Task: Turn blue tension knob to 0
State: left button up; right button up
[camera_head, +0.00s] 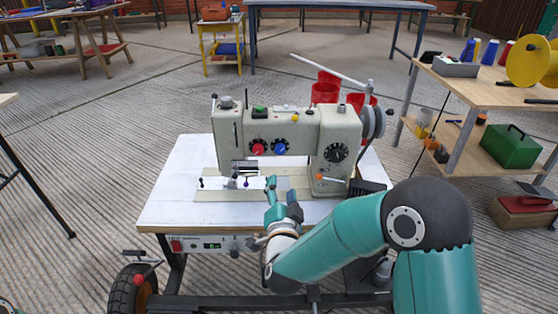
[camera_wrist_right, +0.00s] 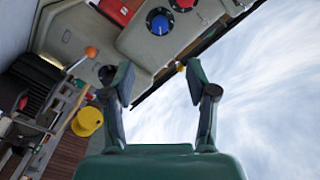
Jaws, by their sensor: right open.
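The blue tension knob (camera_head: 281,149) is on the front of the cream sewing machine (camera_head: 303,125), just right of the red knob (camera_head: 258,149). It has a dark dial around it. In the right wrist view the blue knob (camera_wrist_right: 160,22) is at the top, beyond the fingertips, with the red knob (camera_wrist_right: 183,4) beside it. The number it points to is too small to read. My right gripper (camera_head: 281,194) is in front of and below the knobs, apart from them. In the wrist view its fingers (camera_wrist_right: 159,80) are spread and empty. My left gripper is not seen.
The machine stands on a white tabletop (camera_head: 172,205) on a wheeled cart. An orange-tipped lever (camera_head: 320,177) and black dial (camera_head: 336,152) are to the right of the knobs. A wooden shelf table (camera_head: 468,88) stands at right, with a green box (camera_head: 510,147).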

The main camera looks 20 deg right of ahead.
aim_at(280, 152)
jog(key=b+x, duration=0.2)
jog(key=x, duration=1.3)
jog(key=shift+w+d+f+b, duration=0.1)
jog(key=shift+w+d+b, duration=0.05)
jog(key=shift+w+b, duration=0.2)
